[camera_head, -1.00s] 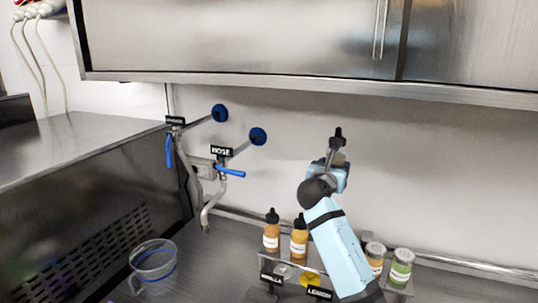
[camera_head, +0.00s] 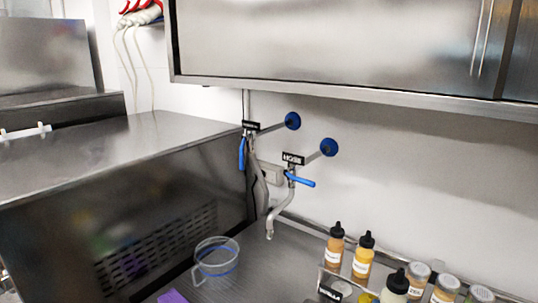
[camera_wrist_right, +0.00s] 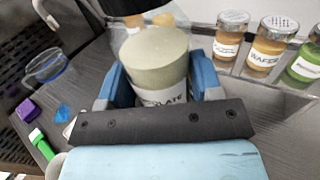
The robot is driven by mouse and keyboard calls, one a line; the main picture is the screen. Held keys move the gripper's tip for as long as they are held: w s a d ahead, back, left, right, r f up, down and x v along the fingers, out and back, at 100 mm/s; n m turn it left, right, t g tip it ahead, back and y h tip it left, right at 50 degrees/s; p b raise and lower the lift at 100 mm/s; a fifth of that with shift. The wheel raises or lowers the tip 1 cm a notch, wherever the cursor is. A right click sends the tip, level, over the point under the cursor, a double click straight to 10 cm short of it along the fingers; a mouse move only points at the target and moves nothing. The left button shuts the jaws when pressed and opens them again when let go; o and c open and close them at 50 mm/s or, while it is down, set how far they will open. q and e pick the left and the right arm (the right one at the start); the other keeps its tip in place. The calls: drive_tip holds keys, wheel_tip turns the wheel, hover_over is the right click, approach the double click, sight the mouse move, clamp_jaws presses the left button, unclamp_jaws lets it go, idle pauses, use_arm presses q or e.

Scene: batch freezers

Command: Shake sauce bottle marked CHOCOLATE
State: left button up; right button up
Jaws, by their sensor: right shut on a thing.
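The bottle marked CHOCOLATE (camera_wrist_right: 155,60) is pale grey-green with a dark cap. Part of its white label shows letters ending in "OLATE" in the right wrist view. My right gripper (camera_wrist_right: 160,84) is shut on it, with a blue finger on each side. In the head view a pale bottle with a black cap (camera_head: 396,284) stands at the bottom edge and looks like the same one; its lower part is cut off. My right gripper does not show in the head view. My left gripper is in neither view.
Two orange-brown sauce bottles (camera_head: 335,248) stand in a rack, with several lidded jars (camera_head: 445,288) to the right. A clear jug (camera_head: 216,262) stands on the counter at left. Taps with blue handles (camera_head: 300,180) are on the wall. A purple block (camera_wrist_right: 28,111) and a green-white item (camera_wrist_right: 40,143) lie nearby.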

drive_tip(key=s+a+n+y, duration=0.1)
drive_tip(key=s+a+y, duration=0.1)
drive_tip(key=s, duration=0.3)
wheel_tip(320, 180, up, 6)
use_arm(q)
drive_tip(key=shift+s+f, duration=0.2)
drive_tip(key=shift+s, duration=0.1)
use_arm(e)
wheel_tip(320, 180, down, 7)
drive_tip(key=shift+f, duration=0.2)
drive_tip(key=shift+s+a, duration=0.1)
drive_tip(key=shift+s, duration=0.05)
idle(0.3)
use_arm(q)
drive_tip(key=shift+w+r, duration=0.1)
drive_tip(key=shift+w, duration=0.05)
